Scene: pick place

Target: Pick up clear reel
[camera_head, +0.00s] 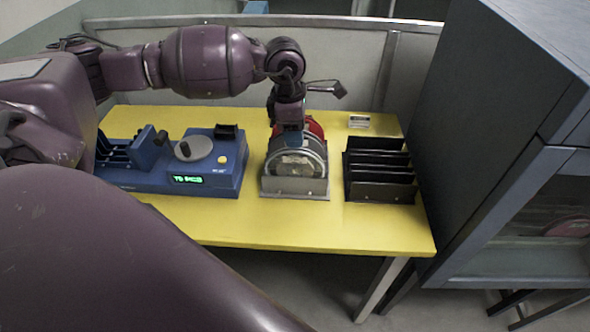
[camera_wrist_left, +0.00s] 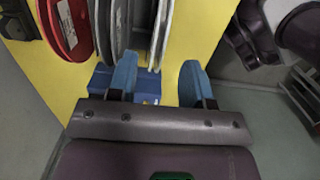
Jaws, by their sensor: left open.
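Clear-looking reels with pale grey rims stand upright in a grey metal holder (camera_head: 295,187) on the yellow table. The front clear reel (camera_head: 296,164) faces the head camera; its rim also shows edge-on in the left wrist view (camera_wrist_left: 161,35). A red reel (camera_head: 315,127) stands behind it, and shows at the left in the wrist view (camera_wrist_left: 70,22). My left gripper (camera_head: 290,128) points down above the reels. In the wrist view its blue fingers (camera_wrist_left: 157,80) are open, with a reel rim lined up with the gap. Contact cannot be told. My right gripper is not in view.
A blue machine (camera_head: 213,165) with a green display stands left of the holder. A black slotted rack (camera_head: 380,172) stands close on the right. A large grey cabinet (camera_head: 500,130) borders the table's right side. The table's front strip (camera_head: 310,228) is clear.

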